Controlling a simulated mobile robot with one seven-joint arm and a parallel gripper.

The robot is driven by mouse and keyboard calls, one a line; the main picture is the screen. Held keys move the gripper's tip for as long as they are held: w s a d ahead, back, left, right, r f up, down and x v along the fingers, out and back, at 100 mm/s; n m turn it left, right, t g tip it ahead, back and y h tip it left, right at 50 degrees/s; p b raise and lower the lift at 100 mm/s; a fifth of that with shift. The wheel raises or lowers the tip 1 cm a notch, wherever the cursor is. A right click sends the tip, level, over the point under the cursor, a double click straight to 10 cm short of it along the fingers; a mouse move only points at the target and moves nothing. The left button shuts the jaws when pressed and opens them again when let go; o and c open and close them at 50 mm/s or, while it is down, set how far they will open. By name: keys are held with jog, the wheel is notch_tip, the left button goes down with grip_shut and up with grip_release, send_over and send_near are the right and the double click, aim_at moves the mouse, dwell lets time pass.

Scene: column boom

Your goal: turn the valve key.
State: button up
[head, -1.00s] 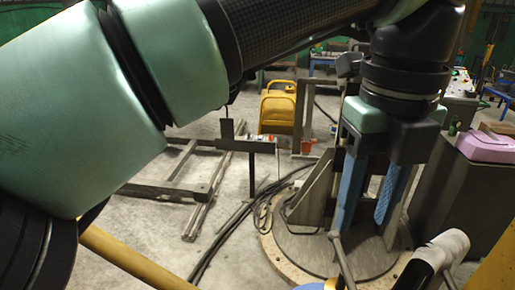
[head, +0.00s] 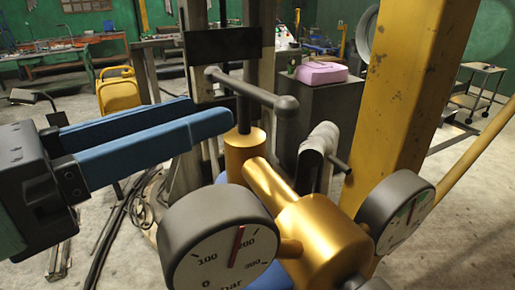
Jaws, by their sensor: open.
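The valve key (head: 255,94) is a grey bar on a dark upright stem, with a rounded, bent end at the right. It stands on a brass fitting (head: 246,150) of a brass valve body (head: 325,235). My gripper (head: 212,112) reaches in from the left with two long blue fingers, apart and empty. The fingertips point right and end just left of the stem, below the left end of the bar. I cannot tell whether a fingertip touches the stem.
A round gauge (head: 218,250) stands in front of the valve body, and another gauge (head: 398,208) sits at its right. A yellow post (head: 405,90) rises behind at the right. A pink case (head: 321,73) lies on a dark cabinet (head: 330,105). Cables (head: 125,215) lie on the floor.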

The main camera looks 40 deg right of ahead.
aim_at(239, 115)
jog(key=shift+m+t, duration=0.3)
jog(key=shift+t, duration=0.1)
jog(key=d+p, duration=0.1)
jog(key=d, duration=0.2)
jog(key=w+d+f+p, duration=0.1)
jog(key=d+p, duration=0.1)
jog(key=d, duration=0.1)
jog(key=d+f+p, duration=0.1)
jog(key=d, duration=0.2)
jog(key=shift+w+d+p, duration=0.3)
jog(key=shift+w, duration=0.1)
jog(key=shift+d+f, duration=0.15)
jog(key=shift+d, duration=0.45)
jog(key=shift+w, duration=0.1)
grip_shut()
